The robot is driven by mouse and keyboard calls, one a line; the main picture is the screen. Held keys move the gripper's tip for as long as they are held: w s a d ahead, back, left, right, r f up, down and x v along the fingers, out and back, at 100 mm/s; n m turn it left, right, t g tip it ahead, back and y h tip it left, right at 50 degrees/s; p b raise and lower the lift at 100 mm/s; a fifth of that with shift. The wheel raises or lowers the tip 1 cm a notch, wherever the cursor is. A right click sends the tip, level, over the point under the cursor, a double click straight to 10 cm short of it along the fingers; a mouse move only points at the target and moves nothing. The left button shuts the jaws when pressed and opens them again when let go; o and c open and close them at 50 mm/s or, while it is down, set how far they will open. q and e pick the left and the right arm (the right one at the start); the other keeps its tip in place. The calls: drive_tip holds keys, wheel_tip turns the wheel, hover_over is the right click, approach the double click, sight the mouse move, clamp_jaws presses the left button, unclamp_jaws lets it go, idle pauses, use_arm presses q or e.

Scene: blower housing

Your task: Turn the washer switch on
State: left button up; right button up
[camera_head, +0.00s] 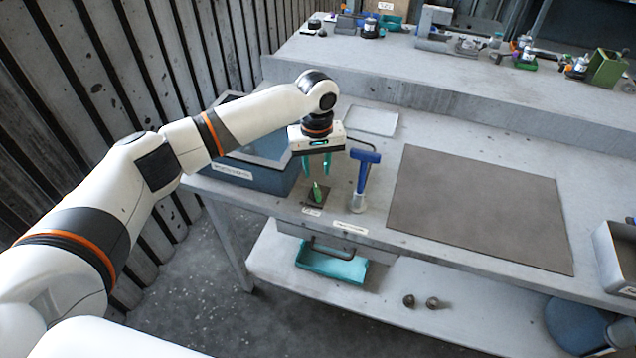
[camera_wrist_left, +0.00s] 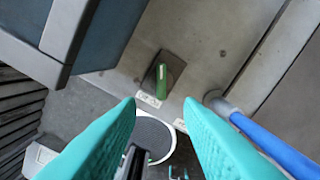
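The switch (camera_head: 317,192) is a small green lever on a dark square plate near the front edge of the grey bench. In the left wrist view the switch (camera_wrist_left: 162,80) shows beyond and between my fingers, with a small white label beside its plate. My left gripper (camera_head: 316,172) hangs pointing down just above the switch. Its two teal fingers are apart with nothing between them. The left wrist view also shows the open fingertips (camera_wrist_left: 160,104), apart from the lever as far as I can tell. My right gripper is not in view.
A blue T-shaped tool (camera_head: 363,178) stands upright close right of the switch. A dark blue box (camera_head: 245,180) with a glass-like top stands close left. A brown mat (camera_head: 480,205) lies to the right, clear. A teal tray (camera_head: 330,264) is below the bench top.

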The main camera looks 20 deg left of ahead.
sight(318, 191)
use_arm(q)
wheel_tip(318, 191, down, 4)
drive_tip(key=shift+w+r, duration=0.1)
wheel_tip(318, 191, down, 3)
drive_tip(key=shift+w+r+p, duration=0.1)
drive_tip(key=shift+p, duration=0.25)
drive_tip(key=shift+f, duration=0.7)
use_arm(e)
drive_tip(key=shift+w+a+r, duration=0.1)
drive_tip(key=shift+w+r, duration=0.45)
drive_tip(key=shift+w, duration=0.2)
use_arm(q)
drive_tip(key=shift+c, duration=0.4)
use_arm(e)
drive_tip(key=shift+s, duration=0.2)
use_arm(q)
clamp_jaws()
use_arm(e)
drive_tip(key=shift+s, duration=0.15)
